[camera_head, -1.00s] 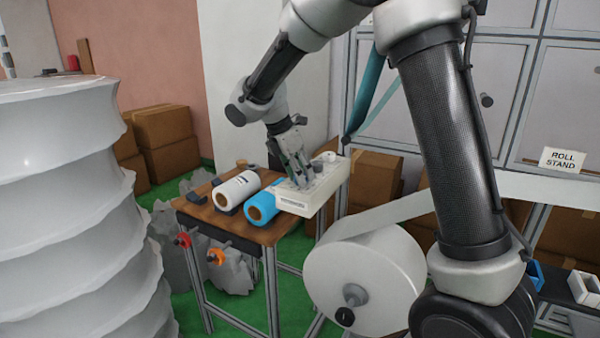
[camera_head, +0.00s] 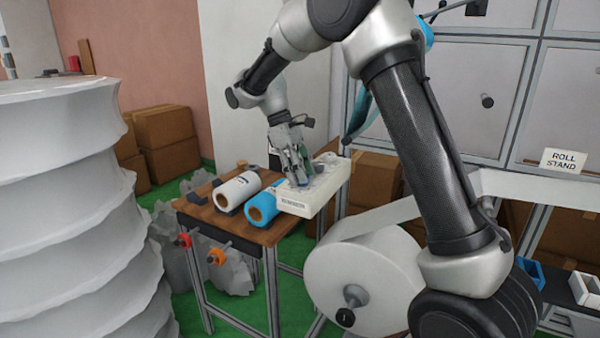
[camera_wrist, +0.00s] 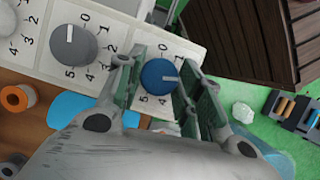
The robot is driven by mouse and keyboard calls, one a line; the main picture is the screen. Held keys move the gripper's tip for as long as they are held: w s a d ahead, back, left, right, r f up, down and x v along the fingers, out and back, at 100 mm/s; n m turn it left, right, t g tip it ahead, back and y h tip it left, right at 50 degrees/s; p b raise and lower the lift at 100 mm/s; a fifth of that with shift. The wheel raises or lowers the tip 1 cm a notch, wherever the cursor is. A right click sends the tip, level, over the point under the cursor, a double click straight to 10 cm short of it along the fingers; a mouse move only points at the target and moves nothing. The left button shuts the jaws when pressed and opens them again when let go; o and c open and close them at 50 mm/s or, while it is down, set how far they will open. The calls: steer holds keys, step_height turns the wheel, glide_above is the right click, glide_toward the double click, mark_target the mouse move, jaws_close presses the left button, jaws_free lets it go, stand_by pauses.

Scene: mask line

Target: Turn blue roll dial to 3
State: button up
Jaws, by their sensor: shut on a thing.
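The blue roll dial (camera_wrist: 160,75) sits on the white control box (camera_head: 310,202), which lies on the wooden table. My gripper (camera_wrist: 161,74) has a finger on each side of this dial and is shut on it. The dial's white pointer line points right, toward the right finger. Numerals 0 and 1 show above the dial and 4 and 5 below; the numerals on the right are hidden by the finger. In the head view my gripper (camera_head: 298,172) is down on the box and hides the dial.
A grey dial (camera_wrist: 74,45) is left of the blue one, with another at the picture's edge. A blue roll (camera_head: 264,207) and a white roll (camera_head: 237,190) lie on the table (camera_head: 222,222) beside the box. A large white roll (camera_head: 362,275) stands in front.

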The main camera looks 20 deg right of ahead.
steer(key=m+y, duration=0.1)
steer(key=m, duration=0.2)
steer(key=m+g+y, duration=0.1)
steer(key=m, duration=0.2)
steer(key=shift+w+d+m, duration=0.1)
steer(key=shift+m, duration=0.2)
stand_by(0.5)
steer(key=o, duration=1)
steer(key=v, duration=1.2)
steer(key=shift+w+d, duration=0.2)
steer(key=shift+d, duration=0.05)
